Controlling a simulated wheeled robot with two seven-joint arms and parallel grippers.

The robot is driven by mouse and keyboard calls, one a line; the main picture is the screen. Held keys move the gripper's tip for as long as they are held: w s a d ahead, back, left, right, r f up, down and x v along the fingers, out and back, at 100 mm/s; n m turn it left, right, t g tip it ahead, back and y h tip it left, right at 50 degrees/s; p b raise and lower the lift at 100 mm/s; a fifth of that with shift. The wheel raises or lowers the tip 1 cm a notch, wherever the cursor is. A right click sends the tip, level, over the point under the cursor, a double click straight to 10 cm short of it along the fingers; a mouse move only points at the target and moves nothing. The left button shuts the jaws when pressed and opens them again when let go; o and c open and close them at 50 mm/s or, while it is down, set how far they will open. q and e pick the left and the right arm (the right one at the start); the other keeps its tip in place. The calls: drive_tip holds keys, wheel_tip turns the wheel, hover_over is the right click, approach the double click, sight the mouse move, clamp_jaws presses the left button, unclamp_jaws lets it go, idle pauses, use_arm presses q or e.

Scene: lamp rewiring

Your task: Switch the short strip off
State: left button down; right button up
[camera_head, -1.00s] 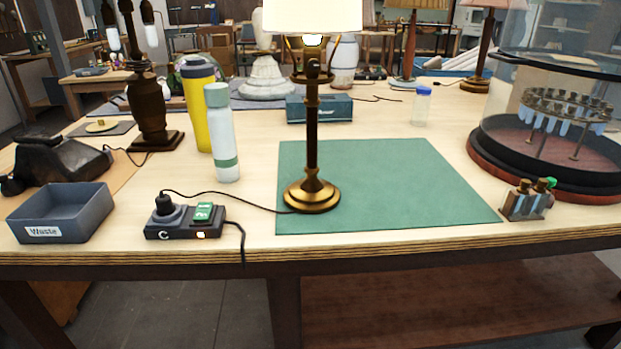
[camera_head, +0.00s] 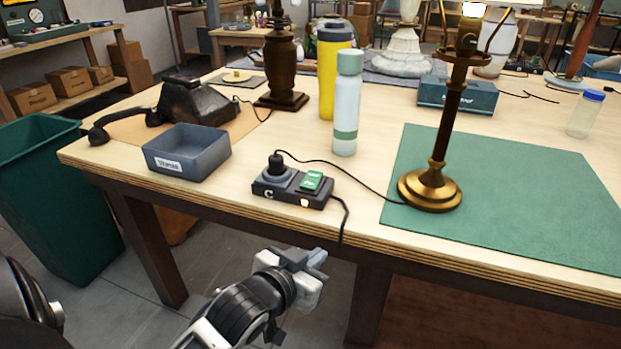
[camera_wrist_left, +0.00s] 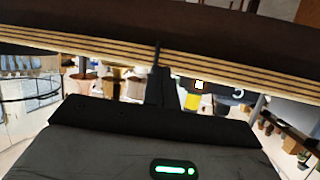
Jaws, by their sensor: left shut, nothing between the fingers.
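The short power strip (camera_head: 290,190) lies near the front edge of the workbench. It has a black plug (camera_head: 275,164) in its socket, a green rocker switch (camera_head: 311,181) and a small lit indicator (camera_head: 304,203). The indicator also shows as a glowing square in the left wrist view (camera_wrist_left: 199,84). The brass lamp (camera_head: 432,180) stands on the green mat, joined to the strip by a dark cord. My left gripper (camera_head: 314,257) is shut and empty, in front of the bench and below the strip, apart from it. My right gripper is not in view.
The bench's front edge (camera_head: 230,217) lies between my left gripper and the strip. A grey waste tray (camera_head: 187,165) is left of the strip; a pale bottle (camera_head: 346,115) stands behind it. A second black cord hangs over the edge. A green bin (camera_head: 50,190) stands at the left.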

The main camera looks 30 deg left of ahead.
use_arm(q)
drive_tip(key=w+a+r+n+t+y, duration=0.1)
drive_tip(key=a+r+y, duration=0.1)
drive_tip(key=r, duration=0.4)
drive_tip(key=w+a+r+n+t+y, duration=0.1)
drive_tip(key=w+a+r+n+y, duration=0.1)
drive_tip(key=a+r, duration=0.3)
drive_tip(key=shift+a+r+b, duration=0.25)
drive_tip(key=shift+r+b, duration=0.05)
drive_tip(key=shift+r, duration=0.1)
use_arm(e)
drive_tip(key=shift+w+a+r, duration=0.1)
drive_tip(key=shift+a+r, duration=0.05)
use_arm(q)
drive_tip(key=shift+w, duration=0.1)
hover_over(310, 183)
drive_tip(key=s, duration=0.1)
drive_tip(key=shift+f, duration=0.55)
drive_tip(key=f, duration=0.2)
drive_tip(key=shift+w+f, duration=0.3)
drive_tip(key=shift+w, duration=0.1)
drive_tip(key=shift+a+f, duration=0.1)
drive_tip(key=shift+f, duration=0.55)
drive_tip(key=shift+w+f, duration=0.1)
drive_tip(key=shift+f, duration=0.05)
